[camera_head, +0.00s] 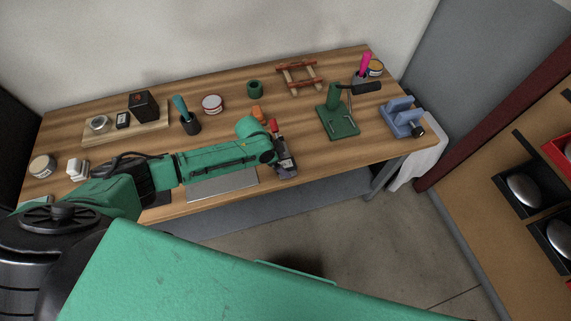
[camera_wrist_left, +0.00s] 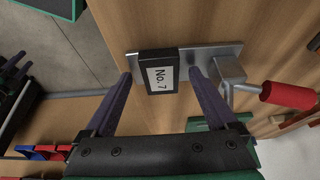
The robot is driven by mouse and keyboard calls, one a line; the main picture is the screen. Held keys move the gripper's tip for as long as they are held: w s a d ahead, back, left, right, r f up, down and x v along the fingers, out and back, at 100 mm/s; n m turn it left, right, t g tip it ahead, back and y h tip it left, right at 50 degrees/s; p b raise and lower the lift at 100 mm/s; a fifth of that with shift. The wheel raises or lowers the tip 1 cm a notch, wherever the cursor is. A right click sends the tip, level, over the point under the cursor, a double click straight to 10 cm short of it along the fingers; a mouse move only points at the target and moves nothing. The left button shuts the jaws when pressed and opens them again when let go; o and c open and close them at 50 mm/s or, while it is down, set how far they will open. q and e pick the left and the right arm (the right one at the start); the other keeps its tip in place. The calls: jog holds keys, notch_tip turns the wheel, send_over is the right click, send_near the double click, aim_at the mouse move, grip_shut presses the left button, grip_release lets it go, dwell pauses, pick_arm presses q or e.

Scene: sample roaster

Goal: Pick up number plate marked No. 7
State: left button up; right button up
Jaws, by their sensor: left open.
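The number plate marked No. 7 (camera_wrist_left: 161,79) shows in the left wrist view as a dark block with a white label, set against a flat metal bar (camera_wrist_left: 219,53). My left gripper (camera_wrist_left: 160,73) is open, with one purple-grey finger on each side of the plate. I cannot tell whether the fingers touch it. In the head view my left gripper (camera_head: 286,170) is over the front edge of the bench and the plate cannot be made out there. My right gripper is not in view.
A red handle (camera_wrist_left: 287,95) on a metal block stands right beside the fingers; its red (camera_head: 272,125) also shows in the head view. On the wooden bench (camera_head: 340,154), a green stand (camera_head: 338,122) and a blue vise (camera_head: 402,119) stand to the right. A wooden rack (camera_head: 300,78) lies behind.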

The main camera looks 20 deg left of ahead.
pick_arm(q)
grip_shut()
